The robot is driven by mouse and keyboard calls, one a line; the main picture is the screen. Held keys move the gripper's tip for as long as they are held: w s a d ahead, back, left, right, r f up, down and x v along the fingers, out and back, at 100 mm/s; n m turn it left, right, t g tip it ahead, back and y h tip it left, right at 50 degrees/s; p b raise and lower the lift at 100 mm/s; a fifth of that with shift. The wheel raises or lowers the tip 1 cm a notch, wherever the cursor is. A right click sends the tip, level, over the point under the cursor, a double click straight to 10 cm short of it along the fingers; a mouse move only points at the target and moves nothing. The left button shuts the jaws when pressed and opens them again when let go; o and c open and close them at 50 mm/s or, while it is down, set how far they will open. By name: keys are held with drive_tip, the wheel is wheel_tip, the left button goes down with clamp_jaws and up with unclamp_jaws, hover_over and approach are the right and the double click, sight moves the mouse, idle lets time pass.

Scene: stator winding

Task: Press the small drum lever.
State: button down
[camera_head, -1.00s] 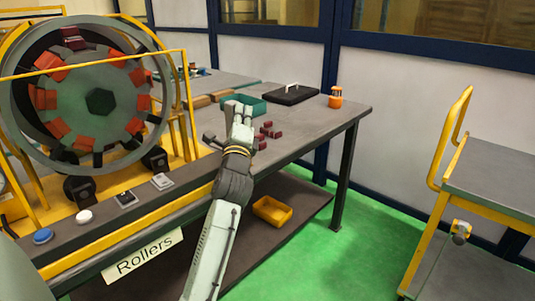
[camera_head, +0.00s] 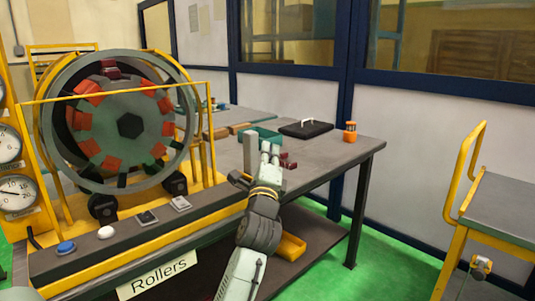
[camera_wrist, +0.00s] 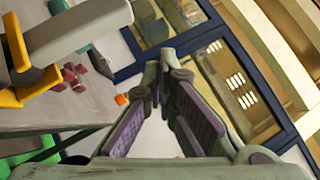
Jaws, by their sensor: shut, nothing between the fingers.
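My gripper (camera_head: 269,147) is raised over the near edge of the workbench, to the right of the drum stand. In the wrist view its fingers (camera_wrist: 165,70) meet at the tips with nothing between them. An upright grey post (camera_head: 250,150) stands just left of the fingers in the head view; I cannot tell whether they touch. No part is clearly recognisable as the small drum lever. The large drum (camera_head: 130,124) with red and dark blocks sits on rollers at the left.
A yellow bin (camera_head: 291,246) lies on the lower shelf. A yellow-railed cart (camera_head: 476,165) stands right; green floor lies between.

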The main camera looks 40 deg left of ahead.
drive_tip(key=s+d+b, duration=0.1)
drive_tip(key=s+d, duration=0.2)
drive_tip(key=s, duration=0.1)
drive_tip(key=shift+d, duration=0.25)
idle(0.3)
